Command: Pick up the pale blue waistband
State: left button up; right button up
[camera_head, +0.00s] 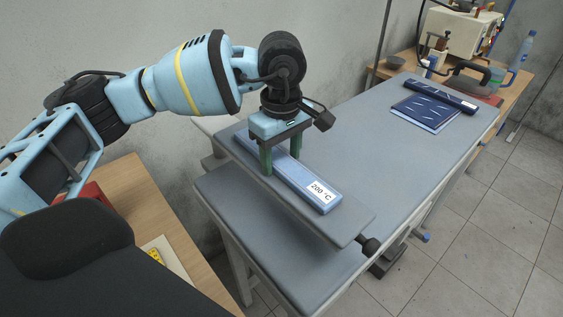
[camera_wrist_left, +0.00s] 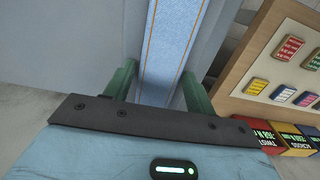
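A long pale blue band (camera_head: 304,185) lies along the narrow grey platform at the near left, with a white "200 °C" label at its near end. In the left wrist view the pale blue waistband (camera_wrist_left: 165,50) shows as speckled cloth with orange stitch lines along both edges. My left gripper (camera_head: 282,165) points down over the band. Its green fingers (camera_wrist_left: 160,88) stand on either side of the band and look open, with a small gap at least on the left. Whether the fingertips touch it is hidden. My right gripper is not in view.
A grey worktable (camera_head: 400,140) carries a folded dark blue cloth (camera_head: 426,113) and a dark blue strip (camera_head: 442,96) at its far end. A wooden table (camera_head: 170,210) stands at left. A bottle (camera_head: 525,48) and a machine (camera_head: 455,30) stand at back right.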

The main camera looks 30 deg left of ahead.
aim_at(285, 161)
pick_arm(q)
jog(key=c, duration=0.7)
jog(key=shift+c, duration=0.4)
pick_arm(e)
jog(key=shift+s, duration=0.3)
pick_arm(q)
jog(key=shift+r, duration=0.1)
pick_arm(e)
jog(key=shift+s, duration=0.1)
pick_arm(q)
jog(key=shift+r, duration=0.1)
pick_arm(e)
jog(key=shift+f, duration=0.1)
